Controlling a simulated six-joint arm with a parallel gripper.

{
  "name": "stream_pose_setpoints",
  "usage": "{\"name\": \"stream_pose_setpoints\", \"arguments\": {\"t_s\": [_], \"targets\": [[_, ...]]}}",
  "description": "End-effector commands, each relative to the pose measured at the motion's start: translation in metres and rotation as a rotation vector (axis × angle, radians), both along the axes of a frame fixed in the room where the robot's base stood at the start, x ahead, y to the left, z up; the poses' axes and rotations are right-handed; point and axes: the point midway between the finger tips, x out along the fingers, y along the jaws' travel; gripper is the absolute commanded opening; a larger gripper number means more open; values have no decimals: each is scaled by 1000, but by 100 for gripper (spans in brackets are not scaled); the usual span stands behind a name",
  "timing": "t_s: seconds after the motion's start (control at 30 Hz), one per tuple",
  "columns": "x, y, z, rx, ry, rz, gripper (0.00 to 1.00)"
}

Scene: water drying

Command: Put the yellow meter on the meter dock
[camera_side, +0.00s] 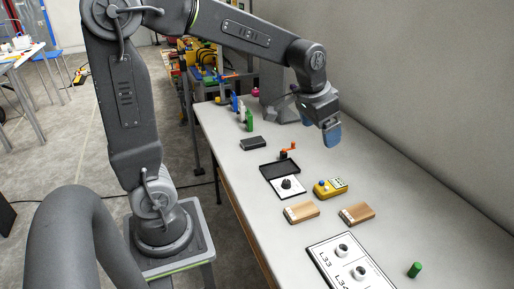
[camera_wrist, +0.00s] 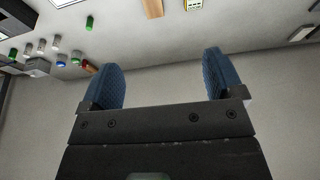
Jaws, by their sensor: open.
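The yellow meter (camera_side: 329,188) lies on the white table in the side view, right of a white plate with a black knob. A small yellow-edged thing at the top edge of the wrist view (camera_wrist: 195,5) may be the meter, cut off by the frame. My gripper (camera_side: 333,137) is above the table near the wall, beyond the meter and well apart from it. In the wrist view its two blue fingers (camera_wrist: 162,60) are spread with nothing between them. The meter dock is not clearly identifiable; a shallow black tray (camera_side: 268,168) lies left of the meter.
Two wooden blocks (camera_side: 301,213) (camera_side: 357,214) lie in front of the meter. A labelled white board (camera_side: 325,263) and a green cylinder (camera_side: 414,270) are nearer the camera. An orange-handled crank (camera_side: 289,149) and a black box (camera_side: 253,143) stand behind. The wall bounds the right.

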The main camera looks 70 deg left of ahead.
Motion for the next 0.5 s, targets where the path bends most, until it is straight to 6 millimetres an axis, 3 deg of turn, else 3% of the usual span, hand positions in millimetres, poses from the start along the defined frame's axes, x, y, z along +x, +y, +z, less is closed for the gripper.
{"name": "stream_pose_setpoints", "arguments": {"t_s": [0.1,0.3,0.5], "targets": [[-53,-19,21,-1,-57,-5,87],[-128,-38,26,-13,-128,-5,87],[-167,-45,18,-23,-166,-4,88]]}}
